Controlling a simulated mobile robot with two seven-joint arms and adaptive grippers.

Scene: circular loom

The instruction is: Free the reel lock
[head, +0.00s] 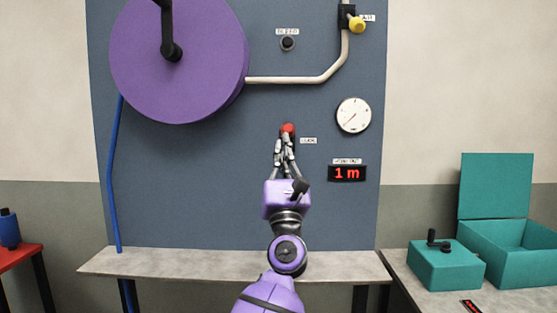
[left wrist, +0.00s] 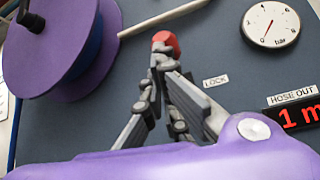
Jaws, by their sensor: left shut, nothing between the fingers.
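The reel lock is a small red knob (head: 288,129) on the blue-grey panel, beside a LOCK label (left wrist: 215,80). It also shows in the left wrist view (left wrist: 166,42), just beyond my fingertips. My left gripper (head: 285,145) is shut and empty, with its tips right below the knob in the head view. I cannot tell whether the tips touch it. The fingers hide the knob's base. The large purple reel (head: 180,75) with a black crank (head: 172,48) is at upper left. A blue hose (head: 115,175) hangs from it. My right gripper is out of view.
A gauge (head: 353,115) and a display reading 1 m (head: 346,173) are right of the knob. A yellow valve handle (head: 356,24) and a pale pipe (head: 300,79) are above. A grey shelf (head: 180,263) runs below. Teal boxes (head: 445,265) stand at right.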

